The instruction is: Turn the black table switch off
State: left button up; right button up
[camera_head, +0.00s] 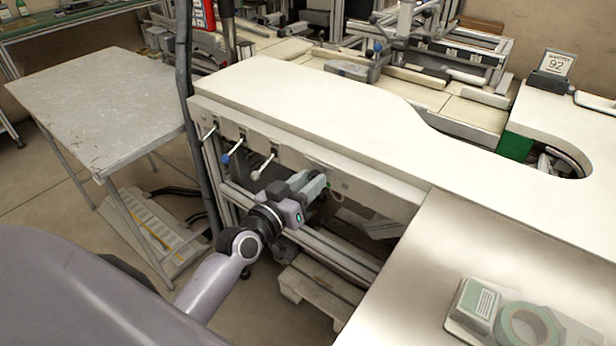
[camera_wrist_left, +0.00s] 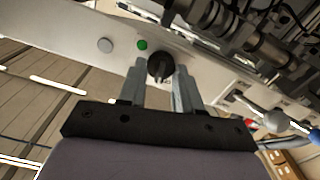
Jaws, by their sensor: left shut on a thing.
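The black table switch (camera_wrist_left: 160,67) is a round knob on the pale panel under the white table, seen in the left wrist view. It sits between the fingertips of my left gripper (camera_wrist_left: 161,78), which is shut on it. In the head view my left gripper (camera_head: 318,184) reaches the table's front face, below the top edge, and hides the switch there. I cannot tell the switch's setting. My right gripper is not in view.
A green button (camera_wrist_left: 142,45) and a grey round button (camera_wrist_left: 105,45) are beside the switch. Several levers, one with a blue knob (camera_head: 226,159), stick out left of my gripper. A grey table (camera_head: 100,100) stands at left. Tape reels (camera_head: 527,328) lie at lower right.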

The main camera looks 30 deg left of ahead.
pick_arm(q)
jog(key=shift+a+n+p, duration=0.1)
jog(key=shift+n+p, duration=0.5)
jog(key=shift+n, duration=1.6)
jog(key=o, duration=1)
jog(key=shift+o, duration=0.2)
jog(key=s+a, duration=0.1)
jog(key=s, duration=0.6)
